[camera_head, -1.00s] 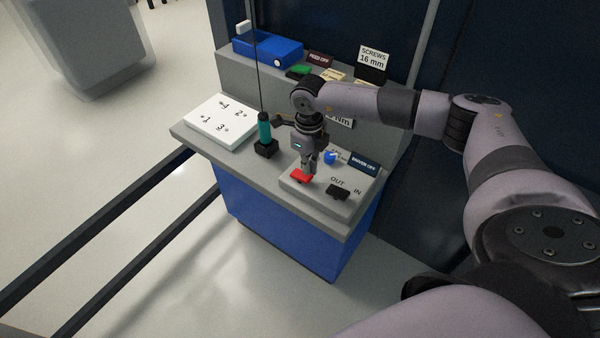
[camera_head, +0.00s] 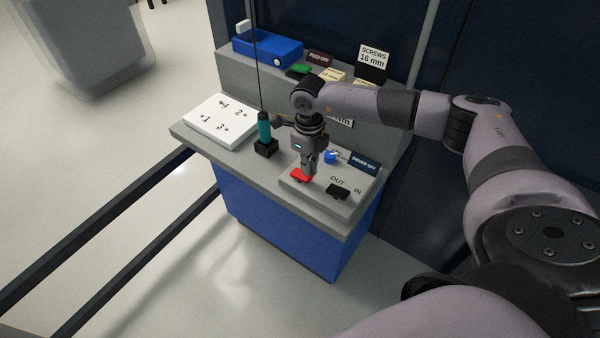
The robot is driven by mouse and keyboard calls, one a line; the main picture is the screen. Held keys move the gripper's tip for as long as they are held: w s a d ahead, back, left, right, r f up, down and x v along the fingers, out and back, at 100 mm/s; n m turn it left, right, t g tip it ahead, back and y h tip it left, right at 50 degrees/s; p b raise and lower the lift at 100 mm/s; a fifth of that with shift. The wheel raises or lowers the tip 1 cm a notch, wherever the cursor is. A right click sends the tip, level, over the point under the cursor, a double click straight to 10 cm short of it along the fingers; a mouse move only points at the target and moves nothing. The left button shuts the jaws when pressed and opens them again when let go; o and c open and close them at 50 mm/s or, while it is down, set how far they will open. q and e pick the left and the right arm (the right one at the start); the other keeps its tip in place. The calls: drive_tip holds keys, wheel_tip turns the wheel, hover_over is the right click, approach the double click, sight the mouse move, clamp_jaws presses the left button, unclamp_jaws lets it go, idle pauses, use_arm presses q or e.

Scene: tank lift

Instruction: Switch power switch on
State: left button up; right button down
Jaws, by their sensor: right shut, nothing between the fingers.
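A red switch (camera_head: 299,177) sits on the raised grey panel (camera_head: 314,199) at the front right of the workbench. I cannot read a label that names it as the power switch. My right gripper (camera_head: 309,172) points down right at the red switch, with its fingertips at the switch's back right edge. Its fingers are shut with nothing between them. I cannot tell whether they touch the switch. A black switch (camera_head: 338,191) with the words OUT and IN lies to the right on the same panel. My left gripper is out of view.
A blue knob (camera_head: 330,157) and a "DRIVER OFF" sign (camera_head: 363,163) are close behind the gripper. A teal screwdriver (camera_head: 264,130) stands in a black holder to the left. A white numbered plate (camera_head: 222,121) and a blue box (camera_head: 268,50) are farther left and back.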

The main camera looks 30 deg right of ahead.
drive_tip(key=shift+s+f+b, duration=0.1)
drive_tip(key=shift+f+b, duration=0.75)
drive_tip(key=shift+f, duration=0.3)
idle(0.4)
drive_tip(key=shift+r, duration=0.15)
drive_tip(key=shift+r+p, duration=0.8)
drive_tip(key=shift+r, duration=0.1)
drive_tip(key=shift+r+p, duration=1.5)
drive_tip(key=shift+r, duration=1)
